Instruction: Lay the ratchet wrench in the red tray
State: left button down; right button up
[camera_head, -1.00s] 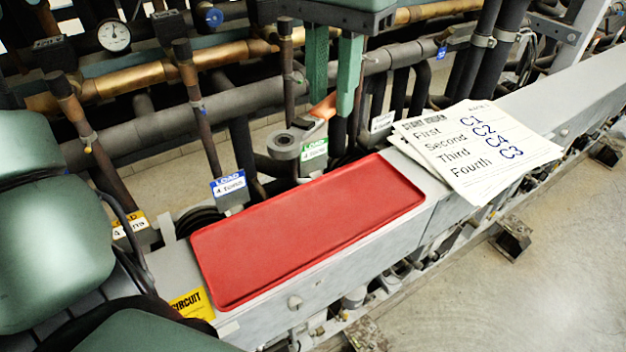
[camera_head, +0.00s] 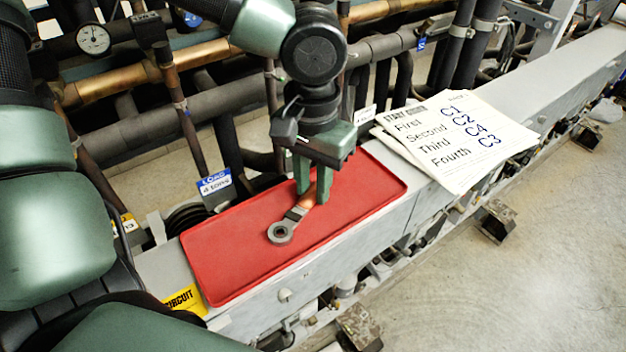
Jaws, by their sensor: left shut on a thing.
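The ratchet wrench (camera_head: 281,231) has a grey ring head and a copper-coloured handle. My left gripper (camera_head: 309,192) is shut on its handle, with the fingers pointing down. The wrench is over the middle of the red tray (camera_head: 222,262), its ring head toward the front left. I cannot tell whether it touches the tray floor. The gripper hides the far end of the handle. The red tray lies flat on the grey beam and holds nothing else that I can see. My right gripper is not in view.
Paper sheets with a handwritten start order (camera_head: 460,140) lie on the beam right of the tray. Pipes, valves and a round gauge (camera_head: 93,39) stand behind. The tray's left part is clear.

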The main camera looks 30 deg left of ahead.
aim_at(313, 192)
pick_arm(q)
jog(key=c, duration=1.6)
grip_release()
jog(key=shift+s+f, duration=0.1)
jog(key=o, duration=0.4)
notch_tip(313, 192, up, 12)
jog(key=b, duration=0.1)
